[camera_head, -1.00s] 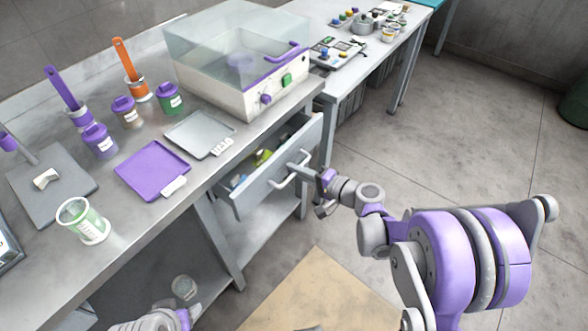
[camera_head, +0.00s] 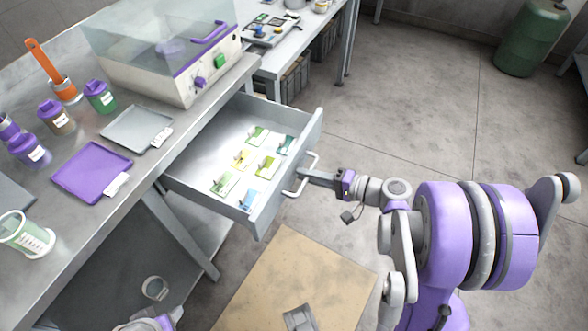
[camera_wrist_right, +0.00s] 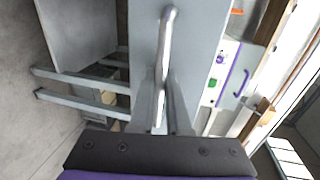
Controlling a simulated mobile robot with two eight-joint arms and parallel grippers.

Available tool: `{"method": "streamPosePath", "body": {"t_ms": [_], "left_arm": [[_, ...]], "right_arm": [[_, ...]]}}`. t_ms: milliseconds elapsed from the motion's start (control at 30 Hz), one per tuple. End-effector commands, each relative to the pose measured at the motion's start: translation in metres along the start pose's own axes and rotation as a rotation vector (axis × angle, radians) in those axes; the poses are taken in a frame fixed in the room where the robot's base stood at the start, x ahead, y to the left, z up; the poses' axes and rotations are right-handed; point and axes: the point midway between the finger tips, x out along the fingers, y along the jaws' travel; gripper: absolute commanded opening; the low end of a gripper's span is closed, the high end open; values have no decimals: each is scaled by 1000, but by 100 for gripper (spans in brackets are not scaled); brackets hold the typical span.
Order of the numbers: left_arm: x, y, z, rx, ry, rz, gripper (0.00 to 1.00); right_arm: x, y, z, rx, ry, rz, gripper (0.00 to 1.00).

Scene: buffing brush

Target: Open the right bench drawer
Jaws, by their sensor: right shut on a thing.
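The right bench drawer (camera_head: 225,160) is pulled well out from under the bench. Its inside shows several small green, yellow and blue packets. My right gripper (camera_head: 303,176) is at the drawer's front, shut on the bar handle (camera_head: 312,162). In the right wrist view the handle (camera_wrist_right: 165,60) runs down between the fingers (camera_wrist_right: 160,110), with the drawer front (camera_wrist_right: 205,30) behind it. Part of my left arm (camera_head: 150,322) shows at the bottom edge of the head view; the left gripper's jaws cannot be made out.
On the bench (camera_head: 75,225) stand a clear-lidded machine (camera_head: 185,75), a purple tray (camera_head: 92,170), a grey tray (camera_head: 135,128), lidded jars and a cup (camera_head: 25,235). A tan mat (camera_head: 290,275) lies on the floor. A green drum (camera_head: 532,38) stands at the back right.

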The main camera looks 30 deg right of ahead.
Motion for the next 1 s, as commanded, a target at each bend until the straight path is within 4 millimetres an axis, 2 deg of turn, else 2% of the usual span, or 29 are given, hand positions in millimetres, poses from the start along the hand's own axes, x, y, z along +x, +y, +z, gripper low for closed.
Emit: {"method": "streamPosePath", "body": {"t_ms": [167,500,533,600,867,1000], "left_arm": [[0,0,0,0,0,0,59],[0,0,0,0,0,0,59],[0,0,0,0,0,0,59],[0,0,0,0,0,0,59],[0,0,0,0,0,0,59],[-1,0,0,0,0,0,59]], "right_arm": [[-7,1,0,0,2,0,0],[-7,1,0,0,1,0,0],[-7,1,0,0,1,0,18],[-7,1,0,0,1,0,27],[-8,1,0,0,0,0,27],[-17,1,-1,0,2,0,27]]}}
